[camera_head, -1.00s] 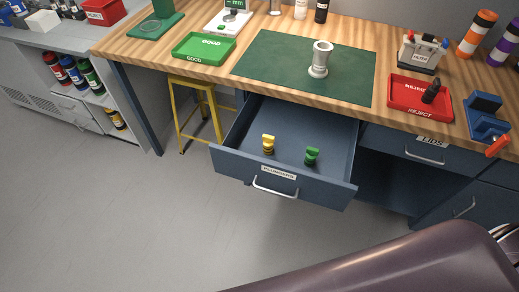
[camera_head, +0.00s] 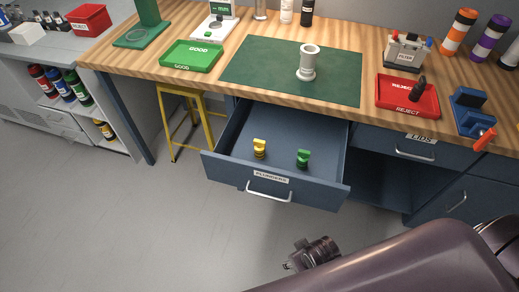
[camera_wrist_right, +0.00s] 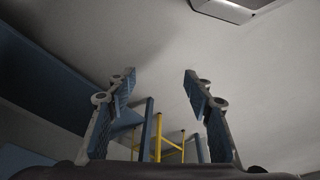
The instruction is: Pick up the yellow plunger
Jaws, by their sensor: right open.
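The yellow plunger (camera_head: 260,149) stands upright in the open drawer labelled for plungers (camera_head: 225,172), on the left side of its floor. A green plunger (camera_head: 303,158) stands to its right in the same drawer. My right gripper (camera_head: 301,256) shows small and partly hidden behind my arm, over the floor in front of the drawer and apart from it. In the right wrist view my right gripper (camera_wrist_right: 160,74) is open, with nothing between its fingers. The plungers cannot be made out there. My left gripper is not in view.
The drawer's handle (camera_head: 268,196) sticks out in front. A yellow stool (camera_head: 187,118) stands left of the drawer. The bench above holds a green mat (camera_head: 255,75) with a grey tube part (camera_head: 308,62), a green tray (camera_head: 192,55) and a red tray (camera_head: 390,101).

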